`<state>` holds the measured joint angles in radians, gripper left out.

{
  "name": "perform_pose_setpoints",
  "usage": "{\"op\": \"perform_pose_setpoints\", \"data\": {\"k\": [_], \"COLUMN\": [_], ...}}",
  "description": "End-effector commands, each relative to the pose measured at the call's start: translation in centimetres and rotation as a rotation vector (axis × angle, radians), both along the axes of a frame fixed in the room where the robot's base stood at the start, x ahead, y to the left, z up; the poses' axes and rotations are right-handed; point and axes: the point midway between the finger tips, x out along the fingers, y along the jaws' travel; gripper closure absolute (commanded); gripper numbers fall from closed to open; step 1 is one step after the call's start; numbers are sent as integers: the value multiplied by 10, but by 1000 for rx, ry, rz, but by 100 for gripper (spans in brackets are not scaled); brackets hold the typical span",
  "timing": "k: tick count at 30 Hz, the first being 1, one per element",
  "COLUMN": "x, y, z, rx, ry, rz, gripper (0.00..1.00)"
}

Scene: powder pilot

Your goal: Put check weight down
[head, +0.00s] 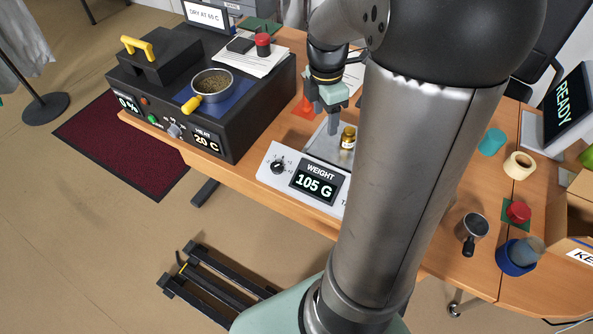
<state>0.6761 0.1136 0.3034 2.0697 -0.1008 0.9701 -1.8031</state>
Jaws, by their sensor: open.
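The check weight is a small brass-coloured cylinder (348,138) standing upright on the scale's metal pan, just right of my fingers. The scale (272,184) has a white front, a dark knob and a display reading 105 G. My gripper (324,115) is open and empty above the left part of the pan, and a gap shows between it and the weight. My arm hides the right side of the scale.
A black heater box (225,140) left of the scale holds a metal bowl of granules (212,82). An orange piece (303,107) lies behind the scale. Right of my arm are a metal cup (474,228), a red-topped item (518,212) and a blue container (516,258).

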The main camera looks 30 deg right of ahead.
Motion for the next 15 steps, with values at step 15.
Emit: {"op": "perform_pose_setpoints", "data": {"k": [15], "x": [-129], "y": [161], "z": [-3], "rx": [36], "ry": [-77], "rz": [-1308], "gripper": [41]}}
